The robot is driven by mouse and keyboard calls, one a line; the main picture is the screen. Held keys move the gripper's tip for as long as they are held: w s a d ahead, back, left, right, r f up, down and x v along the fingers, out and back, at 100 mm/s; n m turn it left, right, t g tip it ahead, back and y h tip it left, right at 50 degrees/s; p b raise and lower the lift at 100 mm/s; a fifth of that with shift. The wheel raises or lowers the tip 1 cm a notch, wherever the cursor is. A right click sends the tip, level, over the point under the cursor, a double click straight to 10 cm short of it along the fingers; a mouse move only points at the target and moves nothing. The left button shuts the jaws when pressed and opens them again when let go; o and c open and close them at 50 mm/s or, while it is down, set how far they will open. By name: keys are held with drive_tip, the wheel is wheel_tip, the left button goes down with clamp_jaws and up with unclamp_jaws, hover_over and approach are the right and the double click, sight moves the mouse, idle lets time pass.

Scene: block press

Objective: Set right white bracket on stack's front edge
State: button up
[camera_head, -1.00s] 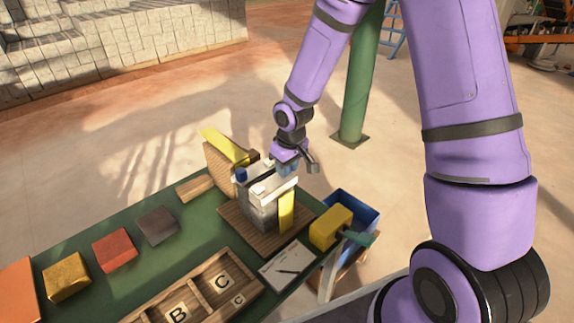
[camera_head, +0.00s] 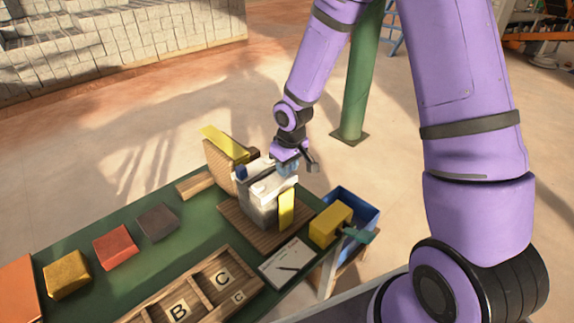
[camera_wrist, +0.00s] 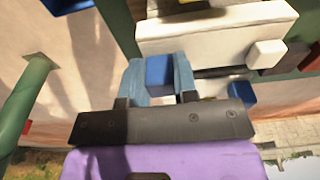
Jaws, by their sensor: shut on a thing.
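The stack of pale grey blocks (camera_head: 259,211) stands on a wooden base at the table's far right end. The right white bracket (camera_head: 281,188) lies along the top of its near edge in the head view; its underside contact is hard to tell. It also shows as a long white bar in the wrist view (camera_wrist: 222,31). My gripper (camera_head: 289,168) is at the bracket's far right side. In the wrist view its fingers (camera_wrist: 159,76) are shut on a small blue tab (camera_wrist: 159,68) beside the white bar. The join between tab and bar is partly hidden.
A yellow strip (camera_head: 287,211) stands upright against the stack, and a wooden board (camera_head: 217,165) rises behind it. A yellow block (camera_head: 329,227) and blue bin (camera_head: 361,212) are close on the right. Lettered trays (camera_head: 201,291) lie in front. The floor beyond the table is open.

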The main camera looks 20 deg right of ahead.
drive_tip(key=shift+f, duration=0.15)
drive_tip(key=o, duration=1)
drive_tip(key=r, duration=0.7)
drive_tip(key=s+r, duration=0.1)
drive_tip(key=r, duration=0.2)
drive_tip(key=shift+s+d+r, duration=0.1)
drive_tip(key=shift+d+r, duration=0.15)
drive_tip(key=shift+r, duration=0.1)
